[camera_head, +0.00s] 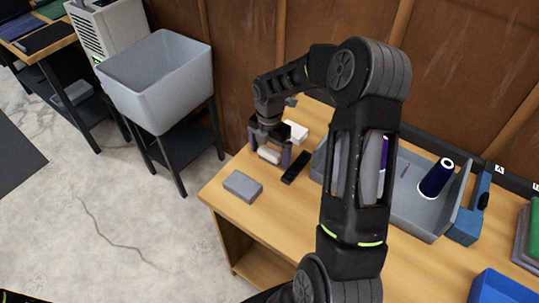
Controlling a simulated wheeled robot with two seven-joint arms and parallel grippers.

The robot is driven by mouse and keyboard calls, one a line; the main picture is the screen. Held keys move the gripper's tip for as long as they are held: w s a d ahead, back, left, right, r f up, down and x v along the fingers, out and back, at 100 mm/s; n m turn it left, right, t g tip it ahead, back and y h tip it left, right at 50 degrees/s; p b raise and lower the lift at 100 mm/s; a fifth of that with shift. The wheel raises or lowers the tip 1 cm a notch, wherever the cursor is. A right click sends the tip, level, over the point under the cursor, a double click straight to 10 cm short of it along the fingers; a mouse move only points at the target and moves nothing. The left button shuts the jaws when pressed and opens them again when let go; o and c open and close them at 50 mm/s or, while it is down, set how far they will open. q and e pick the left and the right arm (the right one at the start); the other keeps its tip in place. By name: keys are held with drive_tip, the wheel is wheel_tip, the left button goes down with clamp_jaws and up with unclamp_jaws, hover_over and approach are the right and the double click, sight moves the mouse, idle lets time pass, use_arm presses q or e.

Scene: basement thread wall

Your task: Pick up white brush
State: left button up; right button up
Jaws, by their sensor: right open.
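My right gripper (269,149) points down over the left part of the wooden table, its two fingers apart. A small white piece, which looks like the white brush (270,155), shows between the fingers. It is partly hidden by the gripper, and I cannot tell whether the fingers touch it. A second white, blocky thing (297,131) lies just behind and to the right of the gripper. My left gripper is not in view.
A black bar (296,168) lies close right of the gripper, and a grey block (243,186) in front. A grey tray (419,213) with a dark blue thread cone (436,178) stands right, partly behind my arm. A grey tub (160,85) stands left.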

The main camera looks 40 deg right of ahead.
drive_tip(key=shift+c, duration=0.4)
drive_tip(key=c, duration=1.4)
